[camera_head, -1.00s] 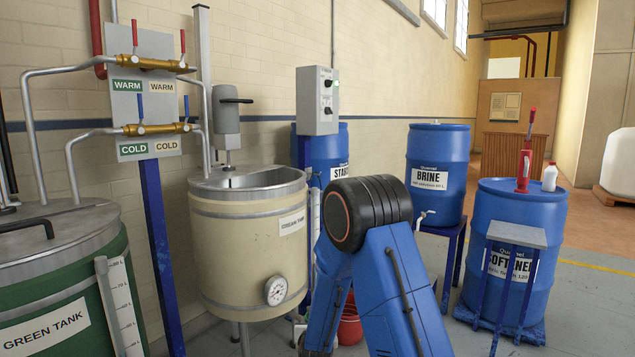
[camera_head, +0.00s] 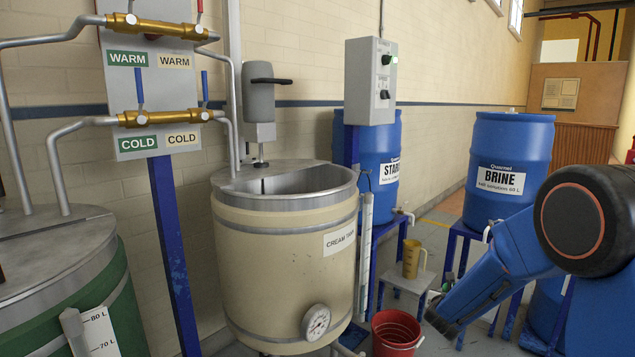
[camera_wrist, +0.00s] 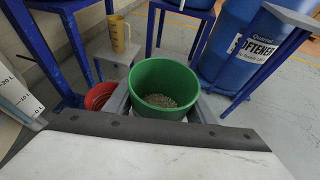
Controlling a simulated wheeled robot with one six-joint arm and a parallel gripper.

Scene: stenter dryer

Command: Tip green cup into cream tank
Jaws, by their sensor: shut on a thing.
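The cream tank (camera_head: 280,250) stands upright in the middle of the head view, with an open metal rim, a mixer over it and a dial on its front. In the wrist view my gripper (camera_wrist: 163,103) is shut on the green cup (camera_wrist: 165,78), with a grey finger on either side. The cup is upright and holds a grainy grey-brown material. The floor shows below and around it.
The green tank (camera_head: 55,285) is at the left. A blue post (camera_head: 172,240) carries the warm and cold valves. A red bucket (camera_head: 396,335) and a yellow jug (camera_head: 411,258) on a stand are right of the cream tank. Blue starch (camera_head: 379,150) and brine (camera_head: 507,160) barrels stand behind.

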